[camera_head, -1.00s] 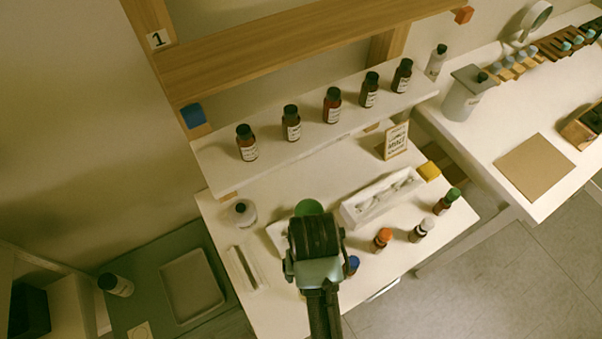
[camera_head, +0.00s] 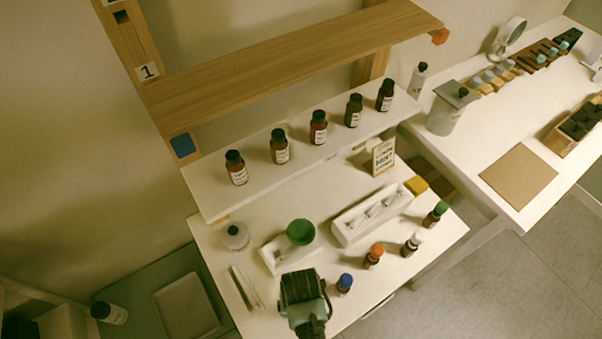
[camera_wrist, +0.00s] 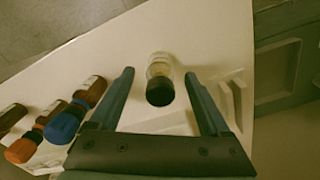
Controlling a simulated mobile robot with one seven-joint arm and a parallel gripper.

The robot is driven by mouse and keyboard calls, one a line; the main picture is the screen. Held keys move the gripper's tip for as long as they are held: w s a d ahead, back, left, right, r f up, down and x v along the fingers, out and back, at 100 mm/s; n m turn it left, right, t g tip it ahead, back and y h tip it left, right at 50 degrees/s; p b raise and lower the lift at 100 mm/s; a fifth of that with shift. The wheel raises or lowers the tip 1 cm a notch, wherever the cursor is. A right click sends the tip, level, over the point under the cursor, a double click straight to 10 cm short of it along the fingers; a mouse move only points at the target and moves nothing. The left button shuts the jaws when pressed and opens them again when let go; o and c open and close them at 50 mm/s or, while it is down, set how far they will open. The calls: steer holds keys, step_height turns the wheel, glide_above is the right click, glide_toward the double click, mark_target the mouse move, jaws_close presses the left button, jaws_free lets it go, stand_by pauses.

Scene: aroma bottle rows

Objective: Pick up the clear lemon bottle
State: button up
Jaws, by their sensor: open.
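A clear bottle (camera_wrist: 160,66) with a pale yellow tint, a light label and a black cap stands on the white table in the wrist view. I cannot read its label. My gripper (camera_wrist: 159,76) is open; its two fingers show left and right of this bottle in the wrist view, and I cannot tell how far above it they are. In the head view my gripper (camera_head: 303,290) is over the front of the table, left of the blue-capped bottle (camera_head: 345,284), and seems to hide the clear bottle.
Orange- (camera_head: 373,256), white- (camera_head: 411,243) and green-capped (camera_head: 434,214) bottles stand in a row on the right. Several dark bottles line the white shelf (camera_head: 207,196).

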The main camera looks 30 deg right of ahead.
steer(key=shift+c, duration=0.2)
jaws_close()
steer(key=shift+r, duration=0.1)
